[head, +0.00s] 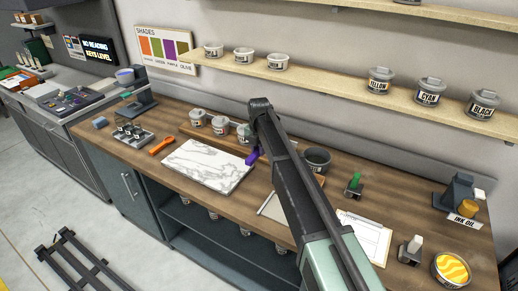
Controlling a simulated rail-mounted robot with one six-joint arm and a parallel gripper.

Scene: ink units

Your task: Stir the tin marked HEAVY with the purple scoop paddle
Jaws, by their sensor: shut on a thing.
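The purple scoop paddle (253,157) shows just below the end of my arm, in the middle of the head view. My gripper (256,146) is shut on it; the fingers are small and mostly hidden by the arm. Three small labelled tins stand in a row at the back of the bench: a left one (197,118), a middle one (220,125) and a right one (243,131) partly behind my arm. Their labels are too small to read, so I cannot tell which is marked HEAVY. The paddle is close in front of the right tin; contact is unclear.
A white marble slab (208,166) lies left of the paddle, with an orange tool (162,145) beyond it. A dark open pot (317,158), a green-handled item (354,184) and a clipboard (363,238) are right of my arm. A shelf (330,82) with tins runs above.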

